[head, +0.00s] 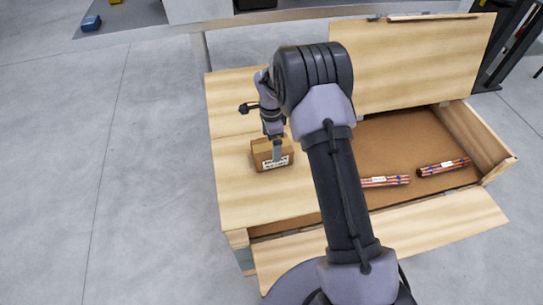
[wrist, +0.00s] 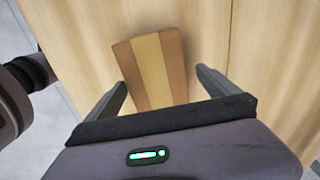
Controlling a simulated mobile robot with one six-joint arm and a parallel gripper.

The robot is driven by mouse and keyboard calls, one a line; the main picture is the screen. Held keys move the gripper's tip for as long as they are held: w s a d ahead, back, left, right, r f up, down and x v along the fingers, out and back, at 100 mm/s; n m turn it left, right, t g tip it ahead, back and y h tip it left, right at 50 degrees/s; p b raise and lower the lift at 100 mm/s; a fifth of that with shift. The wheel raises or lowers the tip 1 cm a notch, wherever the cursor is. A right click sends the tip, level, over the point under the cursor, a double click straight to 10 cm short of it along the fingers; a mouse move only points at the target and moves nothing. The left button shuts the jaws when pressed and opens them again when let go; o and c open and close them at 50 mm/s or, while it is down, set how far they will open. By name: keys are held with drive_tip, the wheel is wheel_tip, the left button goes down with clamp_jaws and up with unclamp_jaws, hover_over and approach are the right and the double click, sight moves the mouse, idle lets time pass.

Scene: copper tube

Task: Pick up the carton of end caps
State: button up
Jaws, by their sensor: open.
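The carton (head: 272,155) is a small brown cardboard box with a tape strip on top and a white printed label on its front side. It stands on the closed wooden lid at the left part of the crate. My gripper (head: 277,150) is right above and over the carton in the head view, pointing down. In the wrist view the carton (wrist: 153,66) lies between and beyond the two open fingers of my gripper (wrist: 164,86), with a gap on each side. The near end of the carton is hidden behind the gripper body.
The wooden crate (head: 235,200) has an open right compartment with two bundles of copper tubes (head: 385,181) (head: 443,167). A raised lid panel (head: 412,60) stands behind it. My arm crosses the middle of the crate. The grey floor (head: 100,170) at left is clear.

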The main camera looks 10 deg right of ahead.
drive_tip(key=f+b, duration=0.1)
drive_tip(key=f, duration=0.2)
drive_tip(key=f+b, duration=0.1)
drive_tip(key=f, duration=0.2)
drive_tip(key=shift+s+d+f, duration=0.1)
drive_tip(key=shift+s+f, duration=0.1)
drive_tip(key=shift+r, duration=0.15)
drive_tip(key=shift+c, duration=1.1)
drive_tip(key=c, duration=1.4)
